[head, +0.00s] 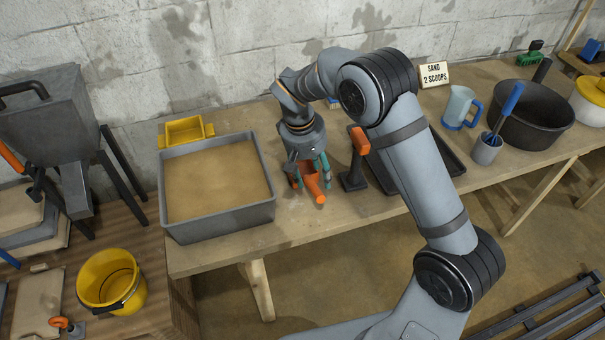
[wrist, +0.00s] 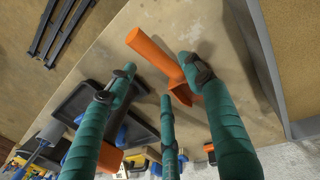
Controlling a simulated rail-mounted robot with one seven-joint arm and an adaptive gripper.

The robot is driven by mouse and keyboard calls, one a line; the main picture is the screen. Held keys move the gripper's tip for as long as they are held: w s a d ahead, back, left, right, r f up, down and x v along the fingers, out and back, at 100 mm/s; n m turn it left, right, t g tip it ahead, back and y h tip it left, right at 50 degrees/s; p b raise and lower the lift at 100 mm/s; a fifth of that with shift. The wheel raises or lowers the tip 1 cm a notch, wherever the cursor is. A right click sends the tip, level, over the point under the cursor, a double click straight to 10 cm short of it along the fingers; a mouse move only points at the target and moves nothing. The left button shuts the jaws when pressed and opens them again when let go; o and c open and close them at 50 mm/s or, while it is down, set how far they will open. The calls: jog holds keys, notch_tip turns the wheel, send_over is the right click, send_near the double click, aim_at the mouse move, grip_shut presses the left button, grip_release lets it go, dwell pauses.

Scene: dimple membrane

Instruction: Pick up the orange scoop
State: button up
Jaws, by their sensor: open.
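The orange scoop (head: 314,186) is on the wooden table just right of the sand tray, its handle pointing toward the table's front edge. My gripper (head: 310,171) is directly above and around it, pointing down, with teal-wrapped fingers. In the wrist view, the scoop's handle (wrist: 153,51) runs past the open fingers (wrist: 160,80). One finger overlaps part of the scoop, so much of its bowl is hidden. I cannot tell whether any finger touches it.
The grey sand tray (head: 165,212) stands close on the left. A black tool with an orange top (head: 359,142) stands close on the right, before a dark tray (head: 452,160). A yellow box (head: 184,130) is behind the sand tray. A jug (head: 460,106) and black tub (head: 535,118) stand farther right.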

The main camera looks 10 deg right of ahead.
aim_at(313, 182)
jog(key=shift+w+d+f+p, duration=0.15)
jog(key=shift+f+p, duration=0.3)
jog(key=shift+f, duration=0.9)
jog(key=shift+w+d+f+p, duration=0.15)
jog(key=shift+f+p, duration=0.25)
jog(key=shift+f, duration=0.95)
jog(key=shift+a, duration=0.1)
jog(key=shift+c, duration=1.3)
grip_shut()
